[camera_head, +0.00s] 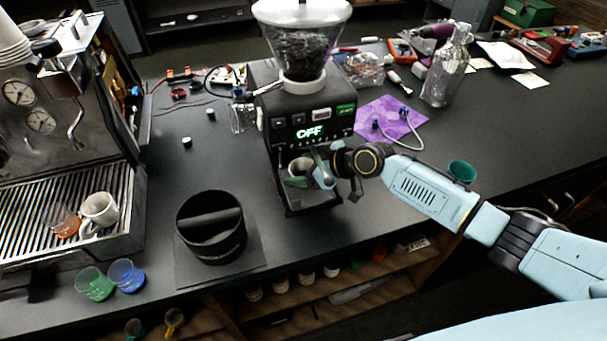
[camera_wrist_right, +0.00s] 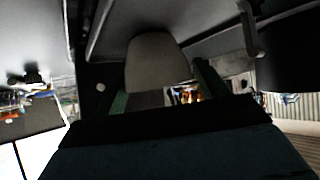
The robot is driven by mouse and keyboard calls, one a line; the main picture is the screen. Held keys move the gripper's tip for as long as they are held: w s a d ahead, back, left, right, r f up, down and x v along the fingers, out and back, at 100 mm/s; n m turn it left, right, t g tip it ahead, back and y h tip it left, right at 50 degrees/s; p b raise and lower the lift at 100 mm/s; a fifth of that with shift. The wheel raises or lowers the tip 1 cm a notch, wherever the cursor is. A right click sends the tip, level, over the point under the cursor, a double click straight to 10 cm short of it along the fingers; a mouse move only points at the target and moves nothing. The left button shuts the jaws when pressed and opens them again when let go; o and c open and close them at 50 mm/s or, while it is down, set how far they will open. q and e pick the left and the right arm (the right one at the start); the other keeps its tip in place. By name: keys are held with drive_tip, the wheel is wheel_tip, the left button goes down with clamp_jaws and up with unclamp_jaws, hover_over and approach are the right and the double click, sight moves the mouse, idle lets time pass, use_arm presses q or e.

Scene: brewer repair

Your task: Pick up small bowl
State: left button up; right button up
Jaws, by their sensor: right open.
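A small pale bowl (camera_head: 299,166) sits in the bay of the black grinder (camera_head: 300,120), under its display that reads OFF. My right gripper (camera_head: 316,170) comes in from the right and is at the bowl's right side, covering part of it. In the right wrist view a rounded grey shape (camera_wrist_right: 155,62), likely the bowl, shows between the two spread fingers of the gripper (camera_wrist_right: 163,88). The fingers are open; contact with the bowl cannot be told. My left gripper is not in view.
An espresso machine (camera_head: 60,130) with a white cup (camera_head: 99,210) stands left. A black knock box (camera_head: 211,228) and green (camera_head: 94,284) and blue (camera_head: 127,276) cups are near the front edge. A green bowl (camera_head: 462,171) lies beyond my right arm. A purple cloth (camera_head: 391,120) lies behind.

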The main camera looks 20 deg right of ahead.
drive_tip(key=shift+c, duration=0.4)
drive_tip(key=c, duration=0.8)
drive_tip(key=shift+o, duration=0.2)
drive_tip(key=shift+r, duration=0.1)
